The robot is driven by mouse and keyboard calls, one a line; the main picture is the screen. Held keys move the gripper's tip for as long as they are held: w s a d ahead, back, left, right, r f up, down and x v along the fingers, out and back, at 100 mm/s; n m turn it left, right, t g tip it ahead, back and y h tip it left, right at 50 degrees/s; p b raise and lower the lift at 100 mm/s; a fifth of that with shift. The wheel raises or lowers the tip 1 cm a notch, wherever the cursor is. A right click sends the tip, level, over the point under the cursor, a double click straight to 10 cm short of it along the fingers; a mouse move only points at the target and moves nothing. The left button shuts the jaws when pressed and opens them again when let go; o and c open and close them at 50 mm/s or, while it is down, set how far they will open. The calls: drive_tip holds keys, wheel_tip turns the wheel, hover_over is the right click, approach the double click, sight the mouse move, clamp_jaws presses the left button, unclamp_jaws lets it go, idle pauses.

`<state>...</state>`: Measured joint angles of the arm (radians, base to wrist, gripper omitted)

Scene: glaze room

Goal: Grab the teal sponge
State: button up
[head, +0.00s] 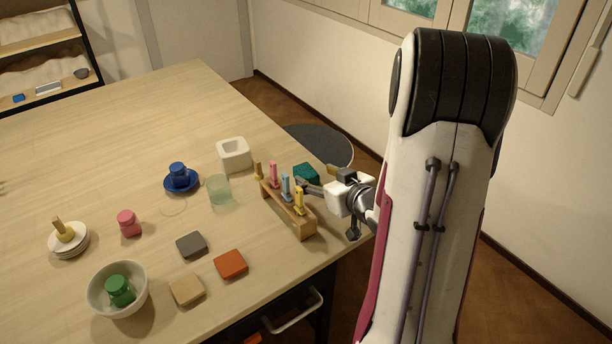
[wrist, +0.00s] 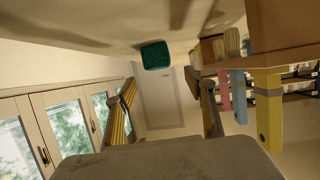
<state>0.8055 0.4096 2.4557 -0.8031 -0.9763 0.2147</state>
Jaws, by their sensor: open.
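The teal sponge (head: 306,172) lies on the table near its right edge, just behind the wooden rack. My gripper (head: 318,179) is beside it at the right, low over the table edge, with its fingers towards the sponge. In the wrist view the sponge (wrist: 155,56) shows beyond the fingertips, near the line between them. The fingers (wrist: 166,92) are spread apart with nothing between them. A gap shows between the fingers and the sponge.
The wooden rack (head: 289,214) with several coloured upright pieces stands close beside my gripper. A white square pot (head: 234,154) and a pale green glass (head: 218,189) stand farther left. Dark, tan and orange-red (head: 231,264) blocks lie in front. A white bowl (head: 101,299) holds a green jar.

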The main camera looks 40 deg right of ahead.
sight(307, 171)
idle(0.3)
drive_tip(key=shift+x, duration=1.3)
drive_tip(key=shift+w, duration=0.1)
drive_tip(key=shift+x, duration=2.55)
drive_tip(key=shift+d+f, duration=0.1)
drive_tip(key=shift+f, duration=0.05)
drive_tip(key=c, duration=1)
